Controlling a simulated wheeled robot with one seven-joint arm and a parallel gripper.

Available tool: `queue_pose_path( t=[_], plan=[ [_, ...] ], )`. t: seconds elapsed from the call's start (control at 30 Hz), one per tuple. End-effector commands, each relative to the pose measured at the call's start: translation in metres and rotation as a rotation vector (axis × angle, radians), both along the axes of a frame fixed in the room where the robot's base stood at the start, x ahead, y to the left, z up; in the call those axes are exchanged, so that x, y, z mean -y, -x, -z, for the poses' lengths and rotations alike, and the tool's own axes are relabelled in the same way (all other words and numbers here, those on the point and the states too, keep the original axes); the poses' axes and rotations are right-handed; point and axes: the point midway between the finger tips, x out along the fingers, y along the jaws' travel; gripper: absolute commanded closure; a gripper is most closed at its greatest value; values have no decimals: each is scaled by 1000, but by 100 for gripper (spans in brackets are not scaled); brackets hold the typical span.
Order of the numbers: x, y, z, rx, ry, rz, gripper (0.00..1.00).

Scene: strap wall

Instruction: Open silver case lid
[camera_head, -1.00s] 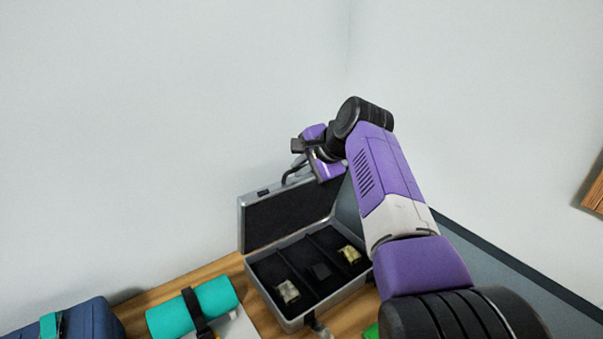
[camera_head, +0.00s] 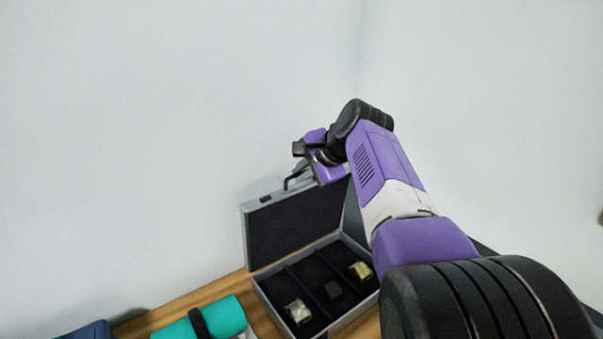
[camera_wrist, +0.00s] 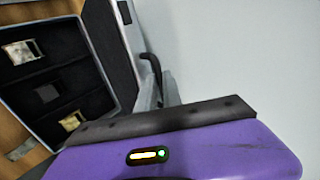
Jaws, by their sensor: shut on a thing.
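The silver case (camera_head: 345,325) stands on a wooden surface, its lid (camera_head: 295,222) raised and leaning up near the wall. The lid's dark inner lining faces the camera. My gripper (camera_head: 299,182) is at the top edge of the lid, shut on its dark curved handle. In the wrist view, my gripper's grey fingers (camera_wrist: 160,90) close around the black handle (camera_wrist: 152,63); the exact contact is partly hidden. The open case shows at the left there, with its lid (camera_wrist: 112,45) beside the handle.
The case's dark compartments hold gold and silvery watch-like items (camera_head: 360,270) (camera_head: 298,311). A teal roll with a black strap (camera_head: 226,316) lies left of the case. A dark blue object (camera_head: 90,331) is at the lower left. Pale walls stand close behind.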

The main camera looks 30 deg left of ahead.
Motion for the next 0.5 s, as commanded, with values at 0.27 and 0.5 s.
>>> queue_pose_path(
  t=[0.27,0.5],
  plan=[
    [-1,-1,-5,8,-6,-1,78],
    [0,-1,-2,3,-3,1,69]
  ],
)
